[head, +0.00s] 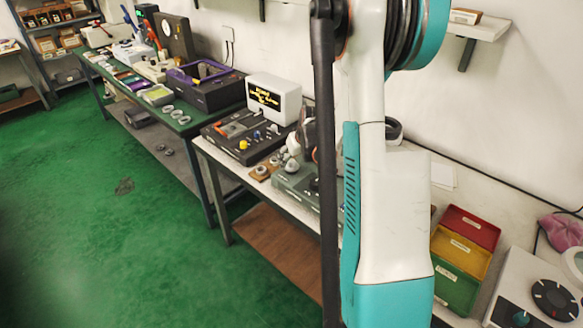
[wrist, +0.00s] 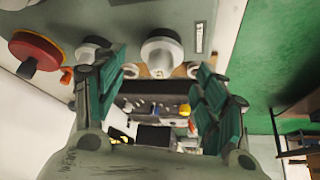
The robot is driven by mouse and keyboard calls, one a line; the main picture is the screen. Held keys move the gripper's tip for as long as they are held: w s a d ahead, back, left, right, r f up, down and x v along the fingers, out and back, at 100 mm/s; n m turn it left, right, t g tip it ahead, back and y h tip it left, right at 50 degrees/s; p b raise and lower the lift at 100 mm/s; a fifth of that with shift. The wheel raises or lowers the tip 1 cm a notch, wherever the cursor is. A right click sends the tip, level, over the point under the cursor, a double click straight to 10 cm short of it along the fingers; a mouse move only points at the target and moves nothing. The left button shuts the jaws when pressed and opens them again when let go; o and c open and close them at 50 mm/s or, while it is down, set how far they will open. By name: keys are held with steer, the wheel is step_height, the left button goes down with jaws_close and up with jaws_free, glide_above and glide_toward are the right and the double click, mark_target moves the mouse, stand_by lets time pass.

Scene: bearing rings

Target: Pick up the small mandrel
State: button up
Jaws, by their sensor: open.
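In the wrist view, two pale metal posts stand on a grey-green block (wrist: 225,20). The larger post (wrist: 162,52) is near top centre, between the fingertips in the picture. The smaller post (wrist: 90,50), which looks like the small mandrel, is to its left, partly hidden by the left finger. My gripper (wrist: 160,68) is open, its two green fingers spread, with nothing visibly held. In the head view the block (head: 297,180) sits on the table, partly behind my arm; pale metal parts (head: 291,165) show on it. My gripper is mostly hidden there.
A red disc (wrist: 36,50) is left of the posts in the wrist view. In the head view, a black panel (head: 243,142) and a white box (head: 273,98) stand farther along the table. Red, yellow and green bins (head: 462,255) are to the right.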

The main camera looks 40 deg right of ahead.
steer(key=b+x, duration=0.1)
steer(key=x, duration=0.3)
steer(key=shift+w+f+b, duration=0.15)
steer(key=shift+f+b, duration=0.1)
steer(key=shift+b, duration=0.1)
steer(key=shift+r, duration=0.1)
steer(key=c, duration=1.4)
steer(key=shift+o, duration=0.2)
step_height(320, 180, up, 20)
steer(key=p, duration=0.6)
step_height(320, 180, up, 7)
steer(key=p, duration=0.5)
glide_above(292, 161)
steer(key=shift+w+d, duration=0.15)
steer(key=shift+w, duration=0.15)
